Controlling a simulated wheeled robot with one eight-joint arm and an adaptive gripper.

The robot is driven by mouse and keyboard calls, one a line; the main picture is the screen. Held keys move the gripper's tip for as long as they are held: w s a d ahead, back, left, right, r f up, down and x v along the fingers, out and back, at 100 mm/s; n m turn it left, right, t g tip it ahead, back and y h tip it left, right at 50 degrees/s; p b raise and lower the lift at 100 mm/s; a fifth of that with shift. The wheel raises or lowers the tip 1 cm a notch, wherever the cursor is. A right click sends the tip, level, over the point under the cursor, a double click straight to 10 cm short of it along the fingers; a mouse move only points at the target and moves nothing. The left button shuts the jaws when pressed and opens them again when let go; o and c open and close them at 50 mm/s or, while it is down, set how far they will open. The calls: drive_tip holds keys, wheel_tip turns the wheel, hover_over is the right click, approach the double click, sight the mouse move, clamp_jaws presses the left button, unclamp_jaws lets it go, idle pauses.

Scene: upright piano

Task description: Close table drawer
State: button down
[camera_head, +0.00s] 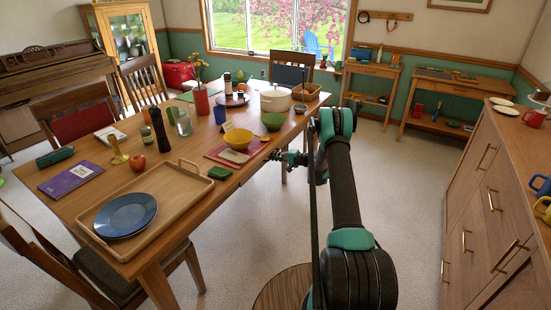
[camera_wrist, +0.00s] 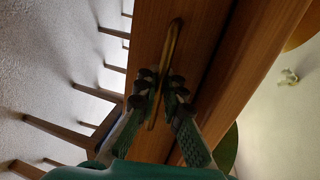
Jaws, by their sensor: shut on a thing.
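The wooden dining table (camera_head: 70,207) fills the left half of the head view. In the wrist view its drawer front (camera_wrist: 150,35) is a wooden panel with a long brass handle (camera_wrist: 176,38). A dark strip runs between this panel and the tabletop edge; I cannot tell how far the drawer stands out. My gripper (camera_wrist: 162,85) has its dark fingertips on both sides of the handle and is shut on it. In the head view my gripper (camera_head: 274,156) is at the table's right edge, where the drawer front and handle cannot be made out.
On the table near my gripper are a yellow bowl (camera_head: 238,138), a green bowl (camera_head: 273,121) and a white pot (camera_head: 275,100). A tray (camera_head: 187,184) with blue plates lies at the near end. A drawer cabinet (camera_head: 484,200) stands right. Open floor (camera_head: 415,190) lies between.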

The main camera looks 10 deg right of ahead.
drive_tip(key=c, duration=1.9)
unclamp_jaws()
drive_tip(key=shift+w+a, duration=0.15)
drive_tip(key=v, duration=1.2)
